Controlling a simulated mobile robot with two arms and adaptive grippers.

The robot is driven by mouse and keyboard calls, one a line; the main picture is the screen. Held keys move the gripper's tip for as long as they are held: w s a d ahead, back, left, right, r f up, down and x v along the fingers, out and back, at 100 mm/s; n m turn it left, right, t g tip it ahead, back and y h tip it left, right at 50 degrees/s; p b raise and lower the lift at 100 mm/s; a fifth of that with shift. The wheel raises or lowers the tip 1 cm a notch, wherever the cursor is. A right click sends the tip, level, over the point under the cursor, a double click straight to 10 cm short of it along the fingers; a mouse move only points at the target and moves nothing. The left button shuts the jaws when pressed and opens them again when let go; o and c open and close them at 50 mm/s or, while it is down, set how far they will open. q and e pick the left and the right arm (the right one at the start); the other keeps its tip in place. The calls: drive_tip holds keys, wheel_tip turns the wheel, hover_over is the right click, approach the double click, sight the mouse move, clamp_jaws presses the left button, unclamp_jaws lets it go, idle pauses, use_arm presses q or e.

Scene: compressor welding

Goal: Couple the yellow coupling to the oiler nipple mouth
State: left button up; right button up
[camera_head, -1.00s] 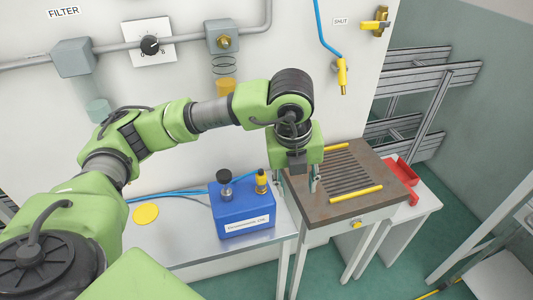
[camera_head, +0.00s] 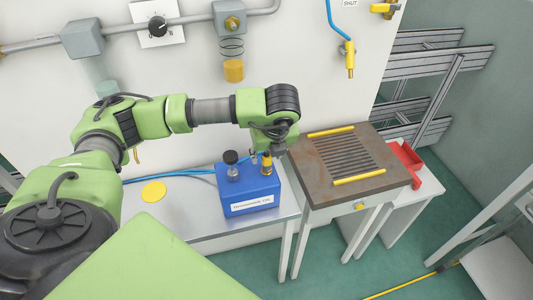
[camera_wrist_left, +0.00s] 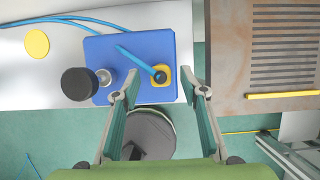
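A yellow coupling (camera_head: 267,163) stands upright on the right part of the blue box (camera_head: 250,190). In the left wrist view the yellow coupling (camera_wrist_left: 161,77) has a dark round top with a blue hose leading off it. My left gripper (camera_wrist_left: 161,92) is open, its two fingers spread to either side of the yellow coupling and apart from it. In the head view my left wrist is over the box and largely hides the fingers. An oiler-like unit with an amber bowl (camera_head: 233,71) hangs on the wall pipe; I cannot make out its nipple mouth. My right gripper is not in view.
A black knob (camera_head: 231,157) stands on the box beside the coupling. A brown slatted workbench (camera_head: 310,180) is close on the right, with a red tray (camera_head: 408,160) beyond. A second yellow fitting (camera_head: 350,60) hangs on a wall hose. A yellow disc (camera_head: 153,192) lies on the table.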

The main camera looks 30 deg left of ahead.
use_arm(q)
drive_tip(key=shift+x, duration=1.3)
drive_tip(key=shift+d, duration=0.1)
clamp_jaws()
drive_tip(key=c, duration=0.8)
unclamp_jaws()
clamp_jaws()
drive_tip(key=shift+w+r+p, duration=0.15)
drive_tip(key=shift+r+p, duration=0.15)
